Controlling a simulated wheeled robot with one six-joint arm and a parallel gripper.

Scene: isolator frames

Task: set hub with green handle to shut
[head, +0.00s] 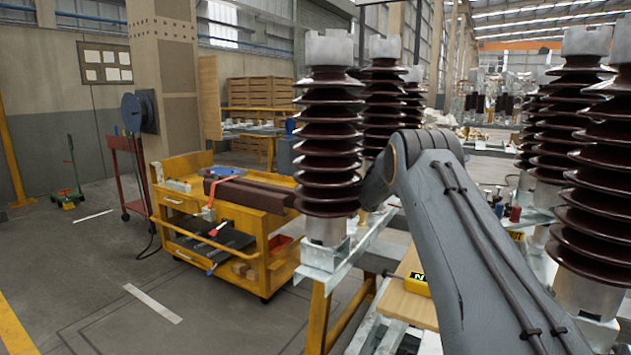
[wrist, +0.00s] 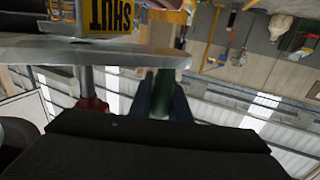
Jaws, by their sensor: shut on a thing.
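The green handle (wrist: 163,98) shows in the middle of the wrist view, hanging below a grey metal plate edge (wrist: 120,57). My gripper (wrist: 163,86) has a dark finger on each side of the green handle and is shut on it. A yellow plate with SHUT (wrist: 107,22), upside down in this view, is at the top left. The hub itself cannot be made out. In the head view my arm covers the gripper and the green handle it holds.
A red handle (wrist: 91,92) stands left of the green one in the wrist view. In the head view, tall brown ribbed insulators (head: 329,150) stand on metal frames close around my arm.

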